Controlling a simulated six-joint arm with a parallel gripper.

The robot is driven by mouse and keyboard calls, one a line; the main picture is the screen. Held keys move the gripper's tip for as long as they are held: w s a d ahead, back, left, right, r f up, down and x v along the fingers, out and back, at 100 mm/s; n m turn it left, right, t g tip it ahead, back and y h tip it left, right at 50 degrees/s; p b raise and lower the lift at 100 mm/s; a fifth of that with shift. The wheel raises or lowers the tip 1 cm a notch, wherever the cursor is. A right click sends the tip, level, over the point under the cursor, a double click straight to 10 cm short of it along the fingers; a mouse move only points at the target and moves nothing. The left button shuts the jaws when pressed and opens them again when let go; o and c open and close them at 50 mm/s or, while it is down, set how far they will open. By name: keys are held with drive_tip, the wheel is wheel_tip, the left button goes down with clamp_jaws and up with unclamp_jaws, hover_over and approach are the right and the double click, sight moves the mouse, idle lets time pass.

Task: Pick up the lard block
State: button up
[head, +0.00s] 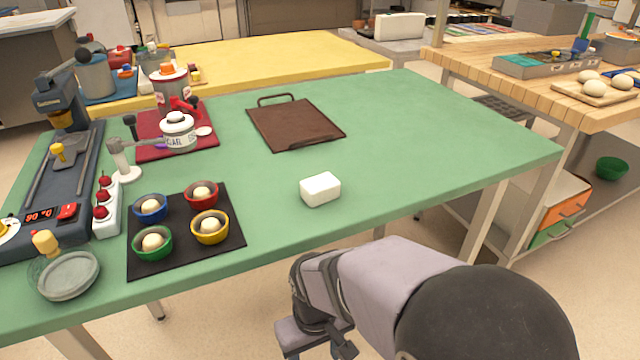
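The lard block (320,189) is a small white block with rounded edges. It lies on the green table top (400,150), near the front edge and right of the dark mat with bowls. Nothing touches it. My gripper (318,342) is at the bottom of the head view, in front of the table edge and apart from the block. Its fingertips are partly hidden and near the frame's edge, so I cannot tell whether it is open or shut. I see nothing held in it.
A dark mat (188,262) carries several coloured bowls with dough balls. A brown tray (296,124) with a handle lies behind the block. A red mat (150,152) with a white pot (178,135) is at back left. The table's right side is clear.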

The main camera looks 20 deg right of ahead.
wheel_tip(320, 180, up, 45)
drive_tip(key=n+g+h+p, duration=0.1)
drive_tip(key=n+p, duration=0.1)
drive_tip(key=p, duration=4.2)
drive_tip(key=n+t+h+b, duration=0.2)
drive_tip(key=n+h+b, duration=1)
drive_tip(key=n+b, duration=0.4)
approach(315, 183)
drive_tip(key=d, duration=0.1)
drive_tip(key=d+f+p, duration=0.1)
drive_tip(key=d+n, duration=0.1)
drive_tip(key=shift+s+f, duration=0.2)
drive_tip(key=shift+s, duration=0.2)
drive_tip(key=shift+w+a+t, duration=0.1)
drive_tip(key=shift+w+t, duration=0.2)
drive_tip(key=shift+d+f+p, duration=0.15)
drive_tip(key=shift+d+p, duration=0.2)
drive_tip(key=shift+d, duration=0.35)
drive_tip(key=shift+p+x, duration=0.8)
drive_tip(key=shift+x, duration=2.2)
drive_tip(key=shift+w+a+f, duration=0.1)
